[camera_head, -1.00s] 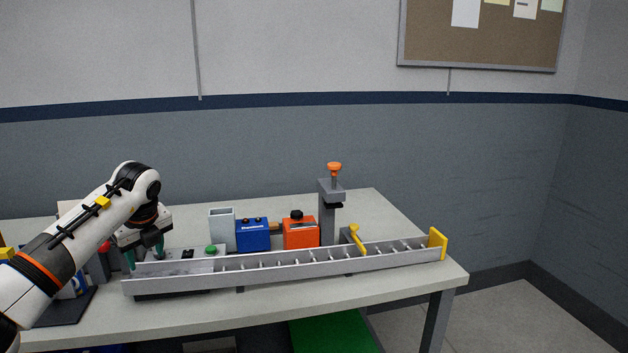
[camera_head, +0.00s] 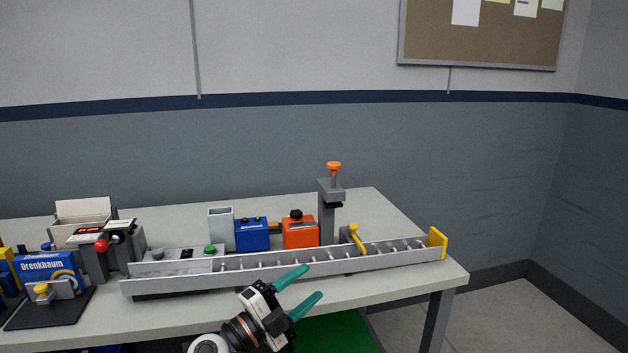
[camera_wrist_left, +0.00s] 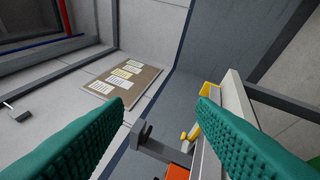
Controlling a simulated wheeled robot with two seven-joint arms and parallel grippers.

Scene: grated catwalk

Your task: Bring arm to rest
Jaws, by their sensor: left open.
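My left gripper (camera_head: 306,287) is in front of the table's front edge in the head view, low in the picture. Its two green fingers are spread apart, pointing right and up, with nothing between them. In the left wrist view, the open green fingers (camera_wrist_left: 163,115) frame the wall, the corkboard and part of the table. The arm behind the gripper is mostly cut off by the bottom of the head view. My right gripper is in neither view.
A long grey roller conveyor (camera_head: 290,267) with a yellow end stop (camera_head: 438,243) runs along the table (camera_head: 385,287). Behind it stand a blue box (camera_head: 252,236), an orange box (camera_head: 299,233) and a grey post with an orange knob (camera_head: 334,167). A Drenkbaum box (camera_head: 50,267) is at left.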

